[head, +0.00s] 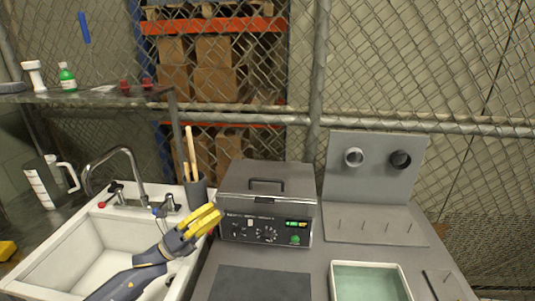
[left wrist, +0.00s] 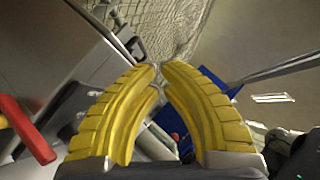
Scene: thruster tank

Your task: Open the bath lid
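The bath (head: 265,229) is a dark grey box with knobs, a green display and a green button on its front. Its lid (head: 240,179) is closed flat on top and carries a dark bar handle (head: 267,182). My left gripper (head: 219,215), with yellow fingers, is at the bath's front left corner, lower than the lid handle and apart from it. I cannot tell whether it touches the bath. In the left wrist view the fingertips of this gripper (left wrist: 159,68) meet with nothing seen between them. My right gripper is out of view.
A sink (head: 75,258) with a tap (head: 128,160) lies left. A holder with wooden sticks (head: 195,190) stands behind my gripper. A pale green tray (head: 370,283) and a grey stand with two round fittings (head: 372,190) are right of the bath. A dark mat (head: 262,284) lies in front.

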